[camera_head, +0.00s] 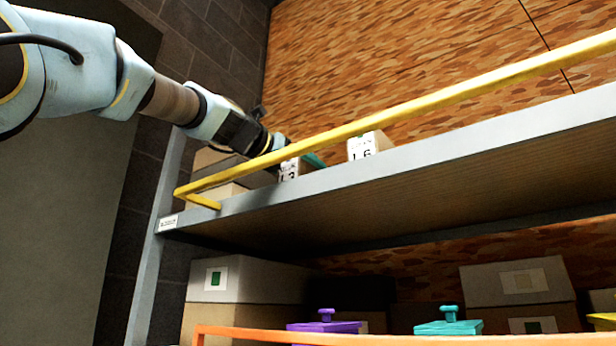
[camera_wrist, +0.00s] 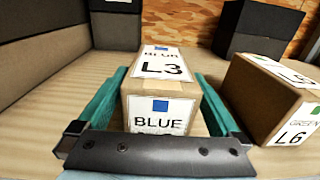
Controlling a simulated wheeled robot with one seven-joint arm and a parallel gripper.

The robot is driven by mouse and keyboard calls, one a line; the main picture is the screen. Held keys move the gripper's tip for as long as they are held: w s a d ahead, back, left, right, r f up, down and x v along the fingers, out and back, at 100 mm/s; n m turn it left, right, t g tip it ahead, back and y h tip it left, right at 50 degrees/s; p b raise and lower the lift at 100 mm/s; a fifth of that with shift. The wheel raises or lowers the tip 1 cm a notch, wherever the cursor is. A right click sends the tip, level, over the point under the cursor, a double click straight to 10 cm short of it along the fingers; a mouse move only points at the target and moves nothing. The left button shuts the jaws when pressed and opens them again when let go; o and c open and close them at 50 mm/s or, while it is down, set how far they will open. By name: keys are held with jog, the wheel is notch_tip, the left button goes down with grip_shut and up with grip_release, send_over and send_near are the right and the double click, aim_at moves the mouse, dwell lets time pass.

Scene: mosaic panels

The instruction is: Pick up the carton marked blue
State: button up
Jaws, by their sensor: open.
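The carton marked blue (camera_wrist: 160,85) is a small brown box with white labels reading BLUE and L3 and a blue square. In the wrist view it stands upright on the shelf, between the two teal fingers of my open gripper (camera_wrist: 160,108). I cannot tell whether the fingers touch its sides. In the head view the same carton (camera_head: 289,170) shows its L3 label behind the yellow rail, and my gripper (camera_head: 300,160) reaches over the rail at it. Most of the carton is hidden there by the rail and shelf edge.
A carton marked green, L6 (camera_wrist: 272,98), stands close on the right; it also shows in the head view (camera_head: 362,146). Larger boxes stand behind and left. A yellow rail (camera_head: 400,105) runs along the front of the upper shelf (camera_head: 400,172). Lidded boxes sit below.

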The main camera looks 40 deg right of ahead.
jog(key=p+x, duration=0.1)
jog(key=x, duration=0.2)
grip_shut()
jog(key=shift+a+r, duration=0.1)
dwell(0.9)
